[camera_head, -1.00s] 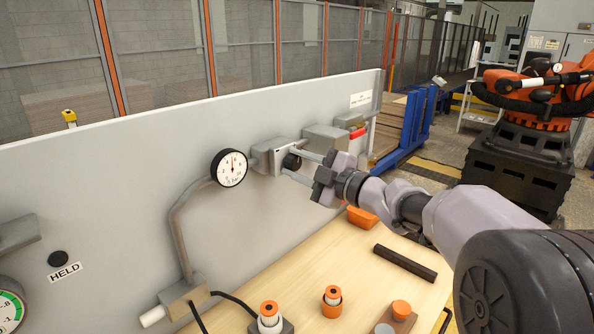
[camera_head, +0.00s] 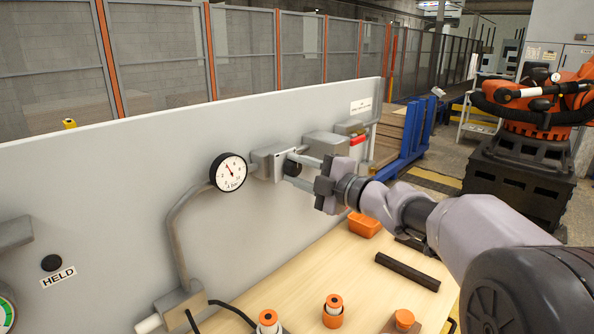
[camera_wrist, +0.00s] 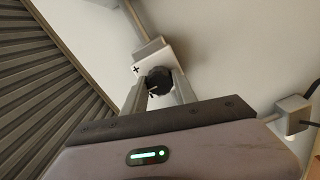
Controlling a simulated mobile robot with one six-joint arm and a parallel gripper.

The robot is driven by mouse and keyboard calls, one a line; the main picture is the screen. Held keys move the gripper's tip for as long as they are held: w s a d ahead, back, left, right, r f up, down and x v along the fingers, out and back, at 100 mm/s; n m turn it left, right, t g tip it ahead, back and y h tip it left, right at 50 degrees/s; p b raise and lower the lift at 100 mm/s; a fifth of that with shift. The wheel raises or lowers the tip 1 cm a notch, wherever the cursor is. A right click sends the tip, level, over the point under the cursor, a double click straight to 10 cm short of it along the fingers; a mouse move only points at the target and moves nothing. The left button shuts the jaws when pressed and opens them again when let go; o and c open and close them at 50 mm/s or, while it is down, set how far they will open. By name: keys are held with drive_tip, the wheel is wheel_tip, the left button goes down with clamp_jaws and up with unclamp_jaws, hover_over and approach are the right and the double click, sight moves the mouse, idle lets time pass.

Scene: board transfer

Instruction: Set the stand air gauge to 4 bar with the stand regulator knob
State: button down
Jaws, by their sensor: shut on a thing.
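The stand air gauge (camera_head: 229,172) is a round white dial with a black rim on the grey panel. Its needle points up and to the left of vertical; the numbers are too small to read surely. The black stand regulator knob (camera_head: 291,166) sits on a grey block (camera_head: 266,160) just right of the gauge. My gripper (camera_head: 297,168) is shut on the knob, its two fingers on either side of it. In the wrist view the dark knob (camera_wrist: 159,80) shows between the fingers, beside a plus mark on the pale block.
A pipe (camera_head: 176,235) runs down from the gauge to a lower block. On the wooden bench (camera_head: 300,270) are an orange box (camera_head: 363,225), a dark bar (camera_head: 407,272) and several orange-topped parts. A red-handled valve (camera_head: 358,141) is further right on the panel.

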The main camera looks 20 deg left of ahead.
drive_tip(key=c, duration=1)
unclamp_jaws()
drive_tip(key=p+v, duration=0.4)
drive_tip(key=v, duration=1.3)
drive_tip(key=shift+d, duration=0.25)
drive_tip(key=shift+s, duration=0.1)
